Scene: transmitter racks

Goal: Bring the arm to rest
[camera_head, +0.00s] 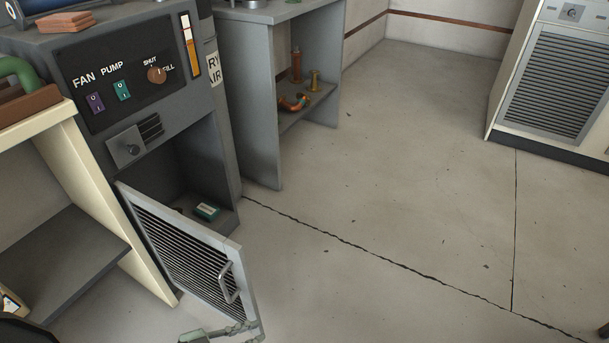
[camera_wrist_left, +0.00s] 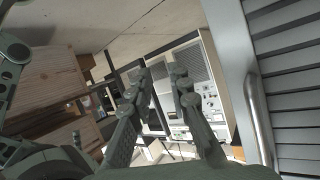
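My left gripper (camera_head: 222,333) shows at the bottom edge of the head view, by the lower outer corner of a louvred cabinet door (camera_head: 190,258). In the left wrist view my left gripper (camera_wrist_left: 160,75) has its two fingers apart with nothing between them. The door stands open, and its bar handle (camera_head: 227,283) is above the gripper in the head view. In the wrist view the handle (camera_wrist_left: 260,122) is to the right of the fingers, apart from them. Most of the left arm is out of the head view. My right gripper is not in view.
The grey cabinet has fan, pump and shut/fill switches (camera_head: 122,90). A small green box (camera_head: 207,211) lies inside it. An open shelf unit (camera_head: 255,100) with pipe fittings stands beside it, and a louvred white cabinet (camera_head: 555,85) is at right. The floor (camera_head: 400,170) between is clear.

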